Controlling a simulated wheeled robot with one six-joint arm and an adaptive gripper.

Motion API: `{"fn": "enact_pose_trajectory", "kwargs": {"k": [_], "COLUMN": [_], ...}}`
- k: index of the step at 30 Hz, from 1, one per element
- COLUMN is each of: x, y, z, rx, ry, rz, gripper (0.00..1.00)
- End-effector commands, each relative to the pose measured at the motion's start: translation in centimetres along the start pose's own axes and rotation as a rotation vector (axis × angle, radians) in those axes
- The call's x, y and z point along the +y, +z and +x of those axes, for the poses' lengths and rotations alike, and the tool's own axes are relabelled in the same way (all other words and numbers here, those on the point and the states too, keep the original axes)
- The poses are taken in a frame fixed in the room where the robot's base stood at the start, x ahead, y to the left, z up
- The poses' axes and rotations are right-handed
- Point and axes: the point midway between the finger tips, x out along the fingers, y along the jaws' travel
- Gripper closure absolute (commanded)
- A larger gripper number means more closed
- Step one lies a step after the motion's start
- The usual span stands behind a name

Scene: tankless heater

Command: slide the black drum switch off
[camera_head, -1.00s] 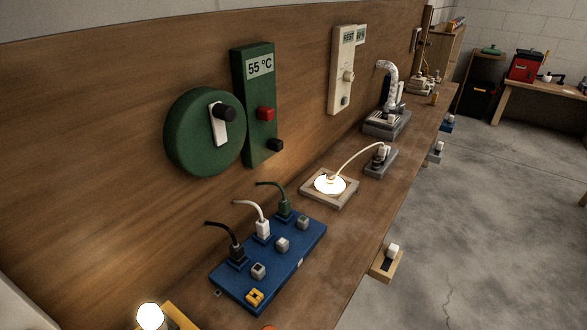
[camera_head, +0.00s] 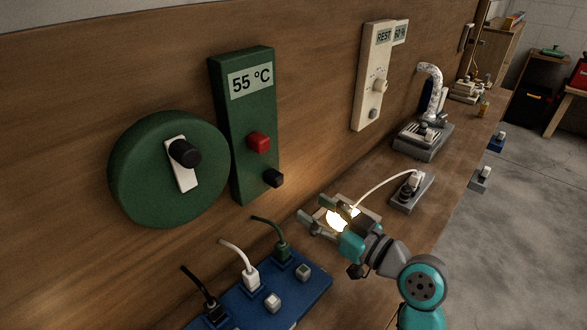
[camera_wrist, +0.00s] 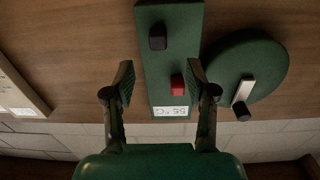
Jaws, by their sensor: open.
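A green round drum (camera_head: 150,200) is mounted on the wooden wall at left, with a white lever (camera_head: 180,172) and a black knob (camera_head: 184,153) at its upper end. Beside it, a green panel (camera_head: 245,115) reads 55 °C and carries a red block (camera_head: 259,142) and a small black block (camera_head: 274,178) low on its right edge. I cannot tell which black part is the drum switch. My gripper (camera_head: 316,211) is open and empty, right of and below the panel. In the upside-down wrist view the open fingers (camera_wrist: 161,82) frame the panel, apart from it; the black block (camera_wrist: 158,38) shows beyond them.
A blue power strip (camera_head: 300,293) with plugs and cables lies below the panel. A lit lamp (camera_head: 342,220) glows behind my gripper. A cream panel (camera_head: 374,85) hangs farther right, above a grey device (camera_head: 422,140) on the bench. The wall between the panels is clear.

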Motion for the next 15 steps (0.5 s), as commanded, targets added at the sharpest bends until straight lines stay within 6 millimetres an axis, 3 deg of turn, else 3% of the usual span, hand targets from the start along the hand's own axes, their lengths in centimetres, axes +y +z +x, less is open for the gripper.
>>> {"fn": "enact_pose_trajectory", "kwargs": {"k": [3, 8, 15], "x": [-0.1, -0.2, -0.4], "y": [-1.1, -1.2, -1.2], "z": [0.5, 1.5, 5.5], "rx": [0.004, 0.004, 0.005], "ry": [-0.027, -0.034, -0.035], "rz": [-0.019, -0.023, -0.022], "gripper": [0.44, 0.44, 0.44]}}
